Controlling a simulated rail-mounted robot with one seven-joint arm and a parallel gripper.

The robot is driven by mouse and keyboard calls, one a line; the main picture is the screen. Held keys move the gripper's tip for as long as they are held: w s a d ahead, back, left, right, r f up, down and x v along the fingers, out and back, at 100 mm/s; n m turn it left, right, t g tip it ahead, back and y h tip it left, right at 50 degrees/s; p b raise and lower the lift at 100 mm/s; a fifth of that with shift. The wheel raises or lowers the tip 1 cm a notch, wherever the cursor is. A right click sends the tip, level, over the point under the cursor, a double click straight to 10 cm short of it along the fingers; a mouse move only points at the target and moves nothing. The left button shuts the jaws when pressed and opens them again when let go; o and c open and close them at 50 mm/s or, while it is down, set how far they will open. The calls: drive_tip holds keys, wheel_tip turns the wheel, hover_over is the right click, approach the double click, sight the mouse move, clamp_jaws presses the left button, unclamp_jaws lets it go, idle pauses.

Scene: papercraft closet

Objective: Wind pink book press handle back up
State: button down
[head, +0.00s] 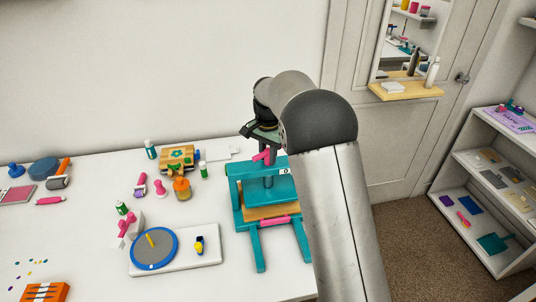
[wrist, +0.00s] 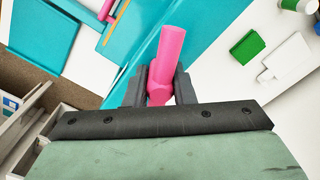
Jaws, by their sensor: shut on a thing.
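The teal book press (head: 240,186) stands at the right end of the white table, with a wooden board (head: 270,211) between its plates. Its pink handle (head: 262,156) is at the top of the screw. In the wrist view the pink handle (wrist: 166,55) sticks up between the two dark fingers. My gripper (head: 262,139) comes from above, and it also shows in the wrist view (wrist: 160,88), shut on the handle. Teal parts of the press (wrist: 120,50) lie behind the handle there. My arm covers the right side of the press in the head view.
A white board with a blue-rimmed disc (head: 154,249) lies at the front left of the press. A wooden box (head: 177,158), an orange bottle (head: 182,189) and small green-labelled bottles stand left of it. A shelf unit (head: 490,200) stands at the right.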

drive_tip(key=shift+r+n, duration=0.1)
drive_tip(key=shift+n, duration=0.8)
drive_tip(key=shift+a, duration=0.1)
drive_tip(key=c, duration=1.2)
unclamp_jaws()
wheel_tip(320, 180, up, 17)
drive_tip(key=shift+r+b, duration=0.2)
drive_tip(key=shift+b, duration=0.1)
